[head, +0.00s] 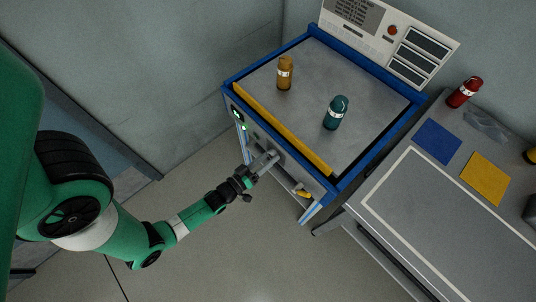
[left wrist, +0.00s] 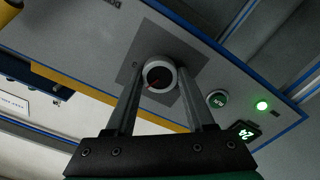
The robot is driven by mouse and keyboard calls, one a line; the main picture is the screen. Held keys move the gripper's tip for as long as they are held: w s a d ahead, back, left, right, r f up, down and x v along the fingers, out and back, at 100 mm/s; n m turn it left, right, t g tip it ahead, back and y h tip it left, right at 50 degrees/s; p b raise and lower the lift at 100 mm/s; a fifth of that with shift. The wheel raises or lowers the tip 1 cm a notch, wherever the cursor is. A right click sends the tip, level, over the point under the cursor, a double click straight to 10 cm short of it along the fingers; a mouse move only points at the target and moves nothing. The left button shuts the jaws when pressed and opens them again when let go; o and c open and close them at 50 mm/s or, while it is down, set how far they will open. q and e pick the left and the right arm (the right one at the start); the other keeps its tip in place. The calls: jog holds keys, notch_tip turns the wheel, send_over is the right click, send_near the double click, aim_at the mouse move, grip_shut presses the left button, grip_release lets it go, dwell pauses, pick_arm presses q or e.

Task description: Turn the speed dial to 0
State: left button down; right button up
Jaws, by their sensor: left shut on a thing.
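The speed dial (left wrist: 159,75) is a round knob with a light rim, a dark face and a red pointer mark. It sits on a dark square plate on the front panel of the blue-edged machine (head: 237,82). In the left wrist view my left gripper (left wrist: 160,82) has one finger on each side of the dial and is shut on it. The red mark points toward the lower left of that view. In the head view my left gripper (head: 268,161) reaches the front panel and hides the dial. My right gripper is not in view.
A green button (left wrist: 217,99), a lit green lamp (left wrist: 262,105) and a display reading 24 (left wrist: 245,133) are beside the dial. An orange bottle (head: 285,72) and a teal bottle (head: 336,113) stand on the machine's top. A grey table (head: 445,235) is at the right.

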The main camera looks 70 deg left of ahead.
pick_arm(q)
jog(key=n+p, duration=0.1)
jog(key=n, duration=0.4)
jog(key=shift+n, duration=0.3)
jog(key=n, duration=0.4)
jog(key=n+p, duration=0.1)
jog(key=n, duration=0.4)
jog(key=shift+f, duration=0.1)
jog(key=n, duration=0.4)
jog(key=shift+f, duration=0.1)
jog(key=shift+n, duration=0.3)
jog(key=shift+c, duration=1.3)
grip_release()
